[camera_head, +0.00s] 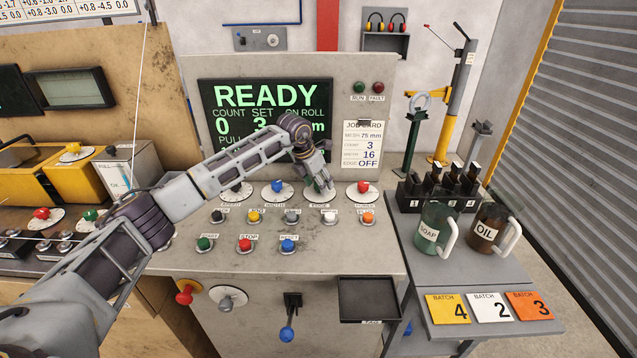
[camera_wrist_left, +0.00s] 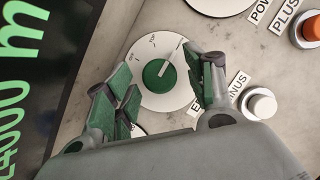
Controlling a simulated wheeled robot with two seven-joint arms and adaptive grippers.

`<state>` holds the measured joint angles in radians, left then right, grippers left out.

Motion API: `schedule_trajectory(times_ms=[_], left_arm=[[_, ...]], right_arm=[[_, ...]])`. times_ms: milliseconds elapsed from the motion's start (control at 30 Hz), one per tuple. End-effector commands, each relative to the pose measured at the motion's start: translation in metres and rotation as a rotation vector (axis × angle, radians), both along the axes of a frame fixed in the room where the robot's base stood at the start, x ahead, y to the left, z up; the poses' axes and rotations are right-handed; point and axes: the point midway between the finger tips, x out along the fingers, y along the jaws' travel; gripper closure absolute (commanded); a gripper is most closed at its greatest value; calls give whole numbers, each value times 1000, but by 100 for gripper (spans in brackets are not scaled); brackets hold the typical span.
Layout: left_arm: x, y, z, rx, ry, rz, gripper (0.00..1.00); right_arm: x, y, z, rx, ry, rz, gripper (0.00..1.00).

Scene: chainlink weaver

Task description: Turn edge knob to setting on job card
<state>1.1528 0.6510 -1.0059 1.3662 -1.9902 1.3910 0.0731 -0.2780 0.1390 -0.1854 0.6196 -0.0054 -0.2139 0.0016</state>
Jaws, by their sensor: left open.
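The green edge knob (camera_wrist_left: 159,76) sits on a round white dial plate (camera_wrist_left: 183,98) on the sloped panel. In the wrist view a pale pointer line runs from the knob up and right; the small dial marks are too small to read surely. My left gripper (camera_head: 318,177) is open, with its green-padded fingers on either side of the knob and visible gaps to it. In the head view the gripper mostly covers the knob. The job card (camera_head: 362,147) reads EDGE OFF. My right gripper is not in view.
A dial with a blue knob (camera_head: 277,186) is left of the gripper and one with a red knob (camera_head: 363,187) is right. Several push buttons sit below, including an orange one (camera_head: 367,218). The READY screen (camera_head: 264,120) stands behind my arm.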

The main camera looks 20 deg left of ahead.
Motion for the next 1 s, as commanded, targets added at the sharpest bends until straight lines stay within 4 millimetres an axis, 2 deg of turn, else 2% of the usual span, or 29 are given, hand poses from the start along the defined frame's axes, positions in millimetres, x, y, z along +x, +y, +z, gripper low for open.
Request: schedule_trajectory(times_ms=[367,733,1000], left_arm=[[1,-1,-4,1,0,0,46],[1,0,-3,1,0,0,91],[1,-1,-3,1,-1,12,91]], right_arm=[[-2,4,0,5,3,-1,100],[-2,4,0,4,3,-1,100],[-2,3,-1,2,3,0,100]])
